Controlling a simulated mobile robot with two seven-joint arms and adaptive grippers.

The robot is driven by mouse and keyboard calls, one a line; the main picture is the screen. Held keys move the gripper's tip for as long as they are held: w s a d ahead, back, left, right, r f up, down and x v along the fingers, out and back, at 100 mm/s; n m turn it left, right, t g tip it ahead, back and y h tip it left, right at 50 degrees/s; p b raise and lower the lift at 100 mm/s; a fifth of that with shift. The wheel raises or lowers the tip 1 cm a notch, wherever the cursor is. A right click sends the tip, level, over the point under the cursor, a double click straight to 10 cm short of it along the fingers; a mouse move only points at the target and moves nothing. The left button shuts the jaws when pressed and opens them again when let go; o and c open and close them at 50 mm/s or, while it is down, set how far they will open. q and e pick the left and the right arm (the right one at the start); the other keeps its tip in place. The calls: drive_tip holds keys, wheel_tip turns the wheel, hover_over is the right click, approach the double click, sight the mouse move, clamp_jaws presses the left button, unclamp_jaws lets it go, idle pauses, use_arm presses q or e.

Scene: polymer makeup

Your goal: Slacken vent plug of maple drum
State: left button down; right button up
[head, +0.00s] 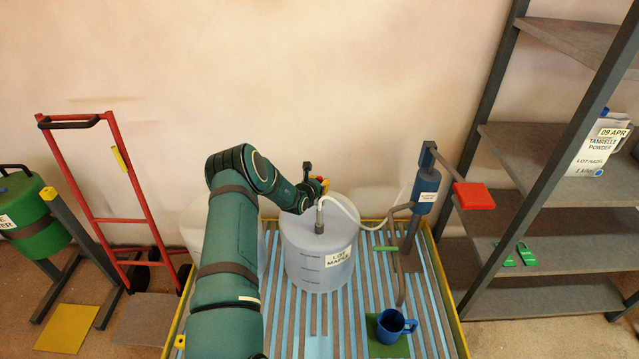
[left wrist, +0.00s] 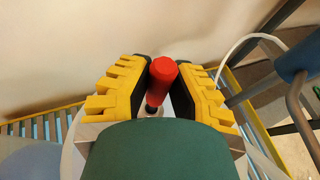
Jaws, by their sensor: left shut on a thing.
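The maple drum (head: 318,272) is a translucent white drum with a "LOT MAPLE" label, standing upright on the slatted pallet. A metal fitting with a white hose rises from its top. My left gripper (head: 316,186) is above the drum top, behind that fitting. In the left wrist view its yellow and black fingers (left wrist: 160,92) are shut on the red vent plug (left wrist: 162,76), one finger on each side. The plug's red head and darker red stem show between the fingers; its base is mostly hidden. My right gripper is not in view.
A second pale drum (head: 195,232) is partly hidden behind my left arm. Right of the maple drum stands a blue pump (head: 427,190) with a red handle (head: 474,196) and pipe. A blue mug (head: 392,326) sits on a green mat in front. Grey shelves (head: 540,255) stand at right.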

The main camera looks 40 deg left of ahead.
use_arm(q)
drive_tip(key=shift+f, duration=0.2)
drive_tip(key=c, duration=0.9)
unclamp_jaws()
drive_tip(key=shift+s, duration=0.1)
drive_tip(key=v, duration=1.2)
